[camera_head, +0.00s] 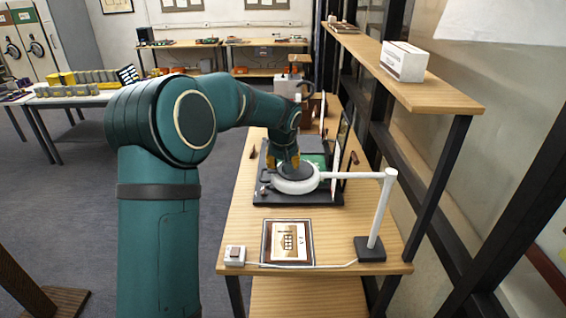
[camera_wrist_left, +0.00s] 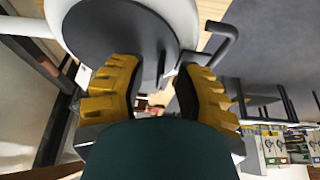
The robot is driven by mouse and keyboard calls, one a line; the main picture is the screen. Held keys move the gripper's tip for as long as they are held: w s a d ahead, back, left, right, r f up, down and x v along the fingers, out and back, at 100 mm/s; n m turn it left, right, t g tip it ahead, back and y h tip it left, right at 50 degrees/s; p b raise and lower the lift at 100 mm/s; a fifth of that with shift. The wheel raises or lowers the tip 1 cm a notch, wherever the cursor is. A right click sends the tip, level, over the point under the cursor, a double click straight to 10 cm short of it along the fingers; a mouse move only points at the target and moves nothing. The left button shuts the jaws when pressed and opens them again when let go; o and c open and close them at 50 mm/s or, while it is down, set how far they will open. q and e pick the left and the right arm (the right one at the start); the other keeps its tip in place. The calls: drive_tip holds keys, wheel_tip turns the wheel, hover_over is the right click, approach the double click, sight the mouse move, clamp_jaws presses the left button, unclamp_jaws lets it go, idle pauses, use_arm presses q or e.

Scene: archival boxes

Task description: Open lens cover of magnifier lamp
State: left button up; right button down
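The magnifier lamp (camera_head: 382,205) has a white post on a dark square base, a white arm, and a round white head (camera_head: 297,186). A dark round lens cover (camera_head: 299,171) lies over the head and looks closed. In the left wrist view the dark cover (camera_wrist_left: 115,28) fills the upper left inside its white ring. My left gripper (camera_head: 283,162) is at the far left edge of the head. Its yellow fingers (camera_wrist_left: 158,64) are spread, with the cover's edge just beyond the tips; contact cannot be told. A dark bent handle (camera_wrist_left: 226,42) sticks out beside the head. My right gripper is not in view.
The lamp stands on a wooden bench (camera_head: 238,215). A framed picture (camera_head: 288,243) and a small white switch box (camera_head: 235,255) lie near its front edge. A dark tray (camera_head: 325,198) lies under the head. A shelf (camera_head: 430,92) with a white box (camera_head: 404,61) runs along the right.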

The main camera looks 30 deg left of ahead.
use_arm(q)
clamp_jaws()
